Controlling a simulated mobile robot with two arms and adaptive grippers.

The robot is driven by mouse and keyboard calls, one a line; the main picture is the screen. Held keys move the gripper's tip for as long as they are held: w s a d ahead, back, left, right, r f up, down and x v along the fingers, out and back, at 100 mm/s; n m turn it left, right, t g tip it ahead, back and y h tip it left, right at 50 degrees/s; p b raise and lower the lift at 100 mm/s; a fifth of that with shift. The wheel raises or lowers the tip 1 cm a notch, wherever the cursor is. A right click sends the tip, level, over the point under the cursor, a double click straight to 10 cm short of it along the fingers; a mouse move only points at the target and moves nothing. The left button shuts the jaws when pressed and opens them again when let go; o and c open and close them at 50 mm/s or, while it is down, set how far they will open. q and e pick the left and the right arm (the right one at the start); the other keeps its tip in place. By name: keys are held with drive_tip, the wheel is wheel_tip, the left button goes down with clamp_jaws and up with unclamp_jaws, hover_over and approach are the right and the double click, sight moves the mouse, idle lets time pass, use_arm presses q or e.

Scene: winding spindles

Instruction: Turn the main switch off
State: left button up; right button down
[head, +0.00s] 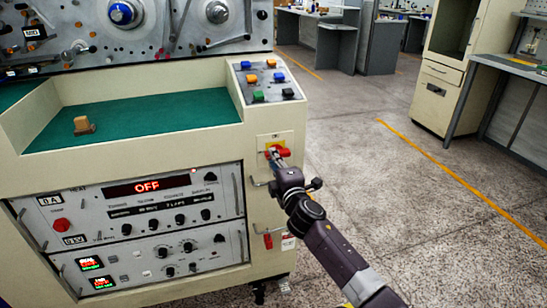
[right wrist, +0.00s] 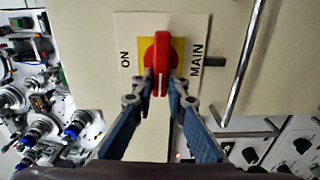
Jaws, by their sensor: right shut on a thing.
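The main switch is a red knob (head: 284,151) on a yellow plate at the upper front right of the cream machine. In the right wrist view the red knob (right wrist: 161,62) sits on its yellow square, with the word ON to the left and MAIN to the right. Its handle stands upright in that picture, between the two words. My right gripper (head: 277,156) reaches the knob from the front. Its fingers (right wrist: 161,90) are shut on the lower end of the handle, one on each side. My left gripper is not in view.
A display (head: 147,187) on the front panel reads OFF in red. A button box (head: 268,80) with coloured buttons is above the switch. A metal handle (right wrist: 245,62) stands out beside the switch plate. The floor (head: 400,200) to the right is clear.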

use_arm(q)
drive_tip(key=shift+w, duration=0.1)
use_arm(e)
drive_tip(key=shift+f+n, duration=0.15)
drive_tip(key=shift+n, duration=0.15)
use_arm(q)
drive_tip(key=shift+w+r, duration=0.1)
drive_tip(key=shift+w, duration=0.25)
use_arm(e)
drive_tip(key=c, duration=1.9)
unclamp_jaws()
drive_tip(key=shift+c, duration=0.2)
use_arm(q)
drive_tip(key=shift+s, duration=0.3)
use_arm(e)
drive_tip(key=v, duration=1.2)
